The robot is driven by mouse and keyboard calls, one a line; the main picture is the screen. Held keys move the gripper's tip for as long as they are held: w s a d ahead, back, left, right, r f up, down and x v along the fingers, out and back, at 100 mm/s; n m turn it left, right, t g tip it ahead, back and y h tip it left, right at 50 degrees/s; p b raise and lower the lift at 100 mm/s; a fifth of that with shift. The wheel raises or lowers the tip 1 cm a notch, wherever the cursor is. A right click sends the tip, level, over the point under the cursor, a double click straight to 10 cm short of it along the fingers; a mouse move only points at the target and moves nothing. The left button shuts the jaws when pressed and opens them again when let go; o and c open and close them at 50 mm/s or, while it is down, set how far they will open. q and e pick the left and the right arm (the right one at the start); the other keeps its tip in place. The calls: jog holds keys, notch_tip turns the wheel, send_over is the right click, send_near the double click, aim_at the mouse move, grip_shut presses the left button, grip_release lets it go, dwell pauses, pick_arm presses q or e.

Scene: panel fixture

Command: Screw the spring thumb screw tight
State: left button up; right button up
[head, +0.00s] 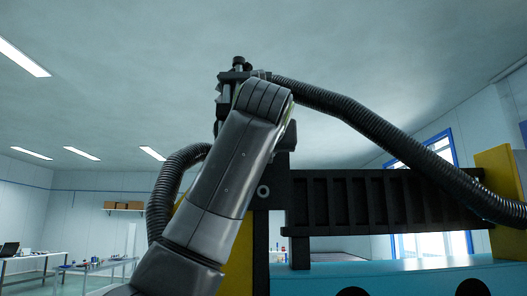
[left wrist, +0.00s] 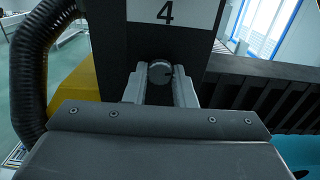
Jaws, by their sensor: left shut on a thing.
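The spring thumb screw (left wrist: 160,72) shows in the left wrist view as a round dark-grey knob with a dark mark on its right side. It sits in front of a dark block, below a white label with the number 4 (left wrist: 172,12). My left gripper (left wrist: 160,80) is shut on the knob, one finger on each side of it. The screw's shaft and spring are hidden. In the head view my left arm covers the screw and the gripper. My right gripper is in neither view.
A black ribbed beam (head: 385,200) runs right from the fixture, between yellow posts (head: 500,175). A black corrugated hose (head: 400,140) arches over it, and another (head: 170,190) hangs left of my arm. A light-blue base (head: 410,275) lies below. Work tables (head: 90,268) stand far left.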

pick_arm(q)
jog(key=shift+f+m, duration=0.2)
jog(key=shift+m, duration=0.9)
jog(key=shift+w, duration=0.1)
jog(key=o, duration=1)
jog(key=shift+r, duration=0.1)
jog(key=s+b, duration=0.8)
jog(key=s, duration=0.9)
jog(key=shift+s, duration=0.3)
